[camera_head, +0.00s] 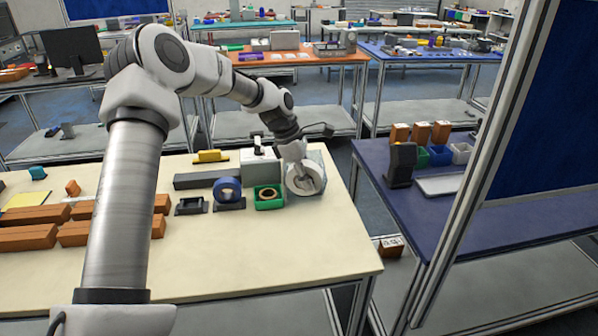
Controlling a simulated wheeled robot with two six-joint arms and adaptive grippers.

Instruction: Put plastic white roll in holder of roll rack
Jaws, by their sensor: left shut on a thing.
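The white plastic roll (292,184) is at the right end of the cream table. My left gripper (306,178) reaches down to it from above and is shut on it. The gripper's fingers cover part of the roll. I cannot tell whether the roll touches the table or a holder. To its left are a green holder (268,204) with a brown ring in it, a blue tape roll (227,185) upright in a dark holder (230,205), and an empty-looking dark holder (190,206). My right gripper is not in view.
A grey box-shaped device (261,172) and a long grey bar (200,180) stand just behind the holders. Brown blocks (28,237) and a yellow block (211,156) are further left. The table's front right (270,255) is clear. A blue table (480,225) stands right, across a gap.

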